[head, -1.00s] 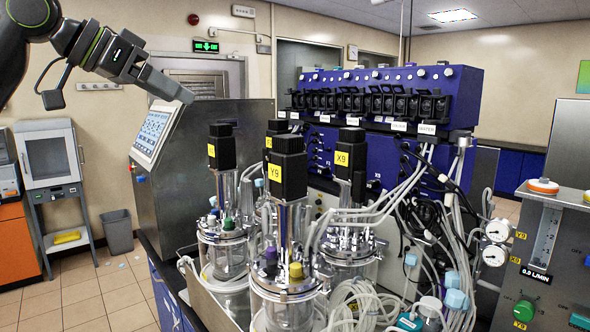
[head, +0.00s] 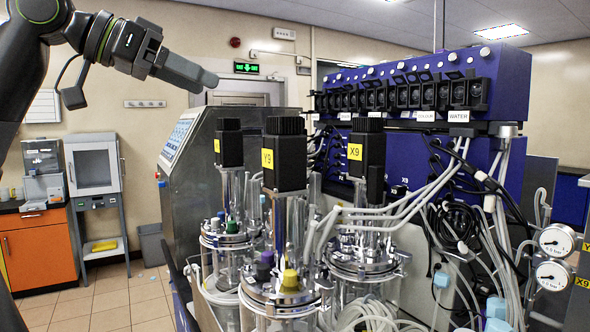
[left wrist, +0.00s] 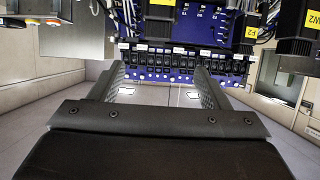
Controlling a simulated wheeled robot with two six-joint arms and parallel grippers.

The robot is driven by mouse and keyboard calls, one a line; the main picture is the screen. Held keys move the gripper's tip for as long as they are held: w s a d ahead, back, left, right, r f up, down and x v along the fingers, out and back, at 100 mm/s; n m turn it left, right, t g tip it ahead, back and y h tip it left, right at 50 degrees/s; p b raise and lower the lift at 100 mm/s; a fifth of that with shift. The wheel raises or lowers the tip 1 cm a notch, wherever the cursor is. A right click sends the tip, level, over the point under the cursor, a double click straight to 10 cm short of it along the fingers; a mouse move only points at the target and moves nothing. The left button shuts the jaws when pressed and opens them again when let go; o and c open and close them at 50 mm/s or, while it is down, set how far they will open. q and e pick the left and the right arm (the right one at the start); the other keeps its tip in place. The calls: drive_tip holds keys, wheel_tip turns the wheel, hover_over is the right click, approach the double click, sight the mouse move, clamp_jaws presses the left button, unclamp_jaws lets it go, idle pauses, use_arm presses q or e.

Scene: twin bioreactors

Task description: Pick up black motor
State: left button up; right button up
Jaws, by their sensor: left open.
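Several black motors with yellow labels stand upright on the glass bioreactor vessels in the head view: a left one (head: 230,150), a front one marked Y9 (head: 285,172) and a right one marked X9 (head: 367,165). My left gripper (head: 212,80) is up and left of them, in the air and apart from them. The left wrist view shows its two fingers (left wrist: 160,72) spread with nothing between them. That view looks upside down, with dark blocks bearing yellow labels (left wrist: 158,14) along its top edge. My right gripper is not in view.
A blue pump unit (head: 420,90) stands behind the vessels, with many pale tubes (head: 400,215) running down to them. A grey control cabinet (head: 195,170) with a screen is left of the vessels. Two round gauges (head: 553,258) are at right.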

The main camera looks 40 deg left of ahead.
sight(285, 120)
use_arm(q)
drive_tip(key=p+x, duration=0.2)
drive_tip(key=x, duration=0.3)
drive_tip(key=p+x, duration=0.1)
drive_tip(key=x, duration=0.4)
drive_tip(key=p+x, duration=0.2)
drive_tip(key=x, duration=0.3)
drive_tip(key=shift+w+d+r+p, duration=0.15)
drive_tip(key=shift+w+d+p, duration=0.2)
drive_tip(key=shift+w+d, duration=0.05)
drive_tip(key=shift+w+d+f, duration=0.1)
drive_tip(key=shift+w+f, duration=0.2)
drive_tip(key=shift+w, duration=0.05)
clamp_jaws()
drive_tip(key=shift+r, duration=0.1)
